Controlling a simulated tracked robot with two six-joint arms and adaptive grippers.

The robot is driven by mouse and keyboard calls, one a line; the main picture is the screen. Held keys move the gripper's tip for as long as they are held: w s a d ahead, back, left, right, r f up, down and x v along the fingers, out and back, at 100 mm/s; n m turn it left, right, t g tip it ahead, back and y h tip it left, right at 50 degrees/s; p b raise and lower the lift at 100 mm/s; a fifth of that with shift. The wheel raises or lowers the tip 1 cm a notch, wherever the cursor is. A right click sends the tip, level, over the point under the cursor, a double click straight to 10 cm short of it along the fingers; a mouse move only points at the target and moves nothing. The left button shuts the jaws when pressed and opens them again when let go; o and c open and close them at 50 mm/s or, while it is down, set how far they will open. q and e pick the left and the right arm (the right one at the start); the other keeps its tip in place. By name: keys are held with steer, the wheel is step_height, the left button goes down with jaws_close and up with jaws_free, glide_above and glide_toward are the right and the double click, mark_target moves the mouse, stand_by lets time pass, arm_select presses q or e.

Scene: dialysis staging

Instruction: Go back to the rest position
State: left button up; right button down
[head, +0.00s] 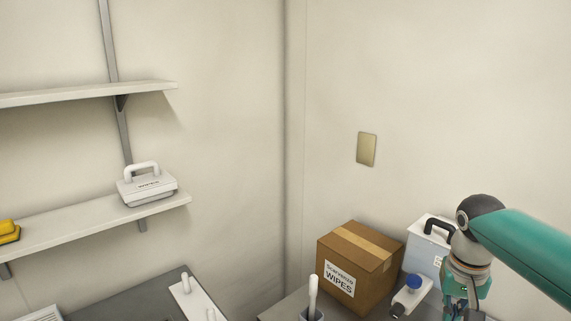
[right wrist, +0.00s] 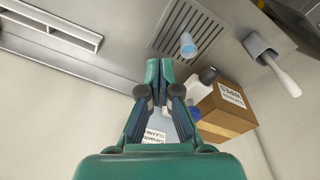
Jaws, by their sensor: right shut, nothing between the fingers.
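My right gripper (right wrist: 160,72) is shut with nothing between its fingers in the right wrist view. In the head view my right arm comes in from the right, and the gripper (head: 460,306) points down at the lower edge, its tips partly cut off. It hangs in front of a white container with a black handle (head: 428,240). My left gripper is not in view.
A wipes case (head: 148,187) sits on the left shelf (head: 90,222).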

steer(key=s+a+f+n+g+y, duration=0.1)
steer(key=s+a+f+g, duration=0.15)
steer(key=f, duration=0.65)
steer(key=s+a+f+g+y, duration=0.1)
steer(key=s+a+f, duration=0.3)
steer(key=f, duration=0.5)
steer(key=s+a+f+n+g, duration=0.1)
steer(key=s+a+f, duration=0.2)
steer(key=f, duration=0.6)
steer(key=s+a+f+t+y+b, duration=0.1)
steer(key=s+a+f+t, duration=0.3)
steer(key=s+a+f, duration=0.5)
steer(key=shift+s+a+f+y, duration=0.35)
steer(key=shift+s+f+y, duration=0.7)
steer(key=shift+f, duration=1.05)
steer(key=shift+s, duration=0.15)
